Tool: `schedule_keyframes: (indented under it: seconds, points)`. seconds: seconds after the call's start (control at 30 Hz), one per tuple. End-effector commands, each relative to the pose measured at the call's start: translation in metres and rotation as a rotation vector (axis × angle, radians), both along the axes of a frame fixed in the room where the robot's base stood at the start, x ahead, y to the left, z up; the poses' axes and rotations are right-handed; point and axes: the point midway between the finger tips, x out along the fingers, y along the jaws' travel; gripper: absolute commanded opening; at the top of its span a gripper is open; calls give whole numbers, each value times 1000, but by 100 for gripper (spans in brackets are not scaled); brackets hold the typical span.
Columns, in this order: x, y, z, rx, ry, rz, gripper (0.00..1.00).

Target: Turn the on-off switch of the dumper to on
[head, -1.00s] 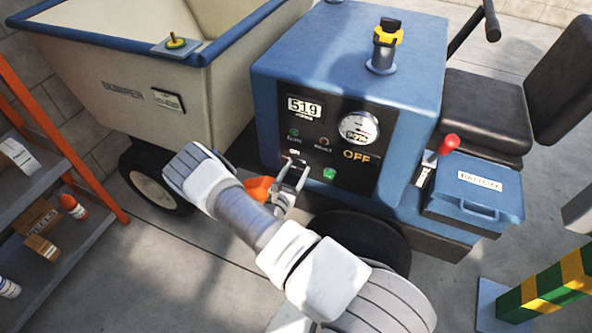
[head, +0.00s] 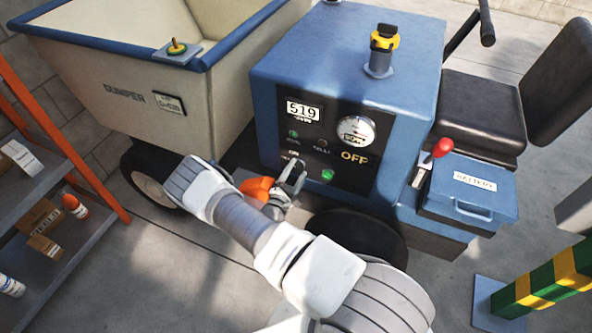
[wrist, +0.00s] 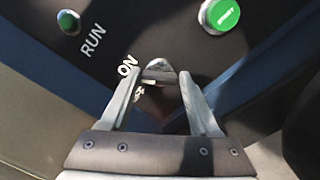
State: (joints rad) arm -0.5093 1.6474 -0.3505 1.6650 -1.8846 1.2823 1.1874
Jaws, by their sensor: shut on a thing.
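The dumper (head: 112,72) has a blue body with a black control panel (head: 345,183) on its side. My gripper (head: 291,172) is at the lower left of this panel. In the wrist view, my gripper (wrist: 160,82) has a finger on each side of the small metal on-off switch (wrist: 160,65) and is shut on it. The white ON mark (wrist: 128,65) is just left of the switch. A second label below it is partly hidden by the fingers. I cannot tell the switch's exact angle. In the head view my fingers cover the switch.
A green button (head: 327,175) sits close right of my fingers. The panel also has a display (head: 304,111), a gauge (head: 356,130) and a large OFF marking (head: 354,156). A red-knobbed lever (head: 442,147) and a blue battery box (head: 475,187) stand right. An orange-framed shelf (head: 85,165) is left.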

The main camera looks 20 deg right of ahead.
Motion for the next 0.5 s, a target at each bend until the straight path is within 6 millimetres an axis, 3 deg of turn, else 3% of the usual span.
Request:
schedule_keyframes:
  seconds: [0.5]
  points:
    - [-1,1,-2,101,-97,2,7]
